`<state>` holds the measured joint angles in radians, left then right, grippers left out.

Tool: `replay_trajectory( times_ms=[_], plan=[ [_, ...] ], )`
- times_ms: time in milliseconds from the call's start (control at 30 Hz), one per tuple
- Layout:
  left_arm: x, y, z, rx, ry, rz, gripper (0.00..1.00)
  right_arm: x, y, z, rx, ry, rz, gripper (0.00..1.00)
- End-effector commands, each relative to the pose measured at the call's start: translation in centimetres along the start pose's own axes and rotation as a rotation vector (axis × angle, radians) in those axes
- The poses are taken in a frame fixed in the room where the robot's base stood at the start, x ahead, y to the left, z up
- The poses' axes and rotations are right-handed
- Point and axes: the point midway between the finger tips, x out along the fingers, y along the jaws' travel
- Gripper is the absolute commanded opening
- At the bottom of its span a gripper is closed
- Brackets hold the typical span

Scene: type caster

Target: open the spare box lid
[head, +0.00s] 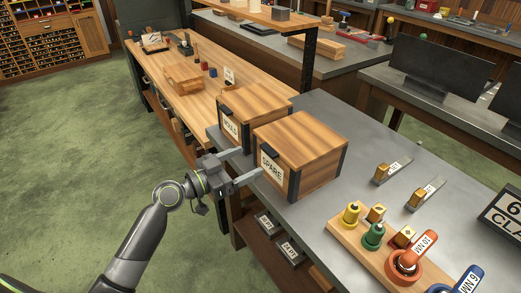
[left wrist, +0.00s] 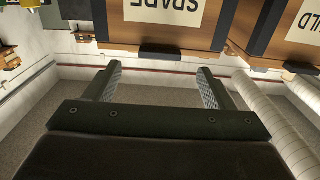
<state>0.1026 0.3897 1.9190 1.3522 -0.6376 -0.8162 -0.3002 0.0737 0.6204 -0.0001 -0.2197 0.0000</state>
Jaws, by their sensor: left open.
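The spare box (head: 318,172) is a wooden box with dark corner edges and a "SPARE" label on its front. It stands near the edge of the grey bench, and its lid (head: 300,137) is down. My left gripper (head: 253,162) is open and empty, with its two fingers pointing at the label side of the box. In the left wrist view, the open fingers (left wrist: 158,74) show below the box front (left wrist: 120,32), whose label is cut off by the top edge. My right gripper is not seen.
A similar labelled wooden box (head: 258,97) stands close behind the spare box. A wooden holder (head: 345,236) with coloured knobs and torque tools lies to the right, near two small metal pieces with tags (head: 425,194). The green floor at left is clear.

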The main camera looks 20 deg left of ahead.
Motion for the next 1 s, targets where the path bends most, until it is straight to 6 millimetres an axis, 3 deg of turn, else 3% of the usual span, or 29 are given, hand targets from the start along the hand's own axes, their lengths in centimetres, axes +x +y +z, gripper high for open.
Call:
replay_trajectory(
  times_ms=[100,300,700,1000],
  plan=[
    [2.3,0.0,-0.4,-0.004,0.004,-0.001,0.76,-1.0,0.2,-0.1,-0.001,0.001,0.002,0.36],
    [4.8,-0.1,-0.2,-0.002,0.002,-0.001,0.76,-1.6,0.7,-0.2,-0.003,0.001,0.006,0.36],
    [5.6,0.0,0.0,0.001,0.000,-0.001,0.76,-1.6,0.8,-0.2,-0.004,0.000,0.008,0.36],
    [5.6,0.0,0.0,0.001,0.000,-0.001,0.40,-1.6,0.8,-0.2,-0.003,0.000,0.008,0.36]
  ],
)
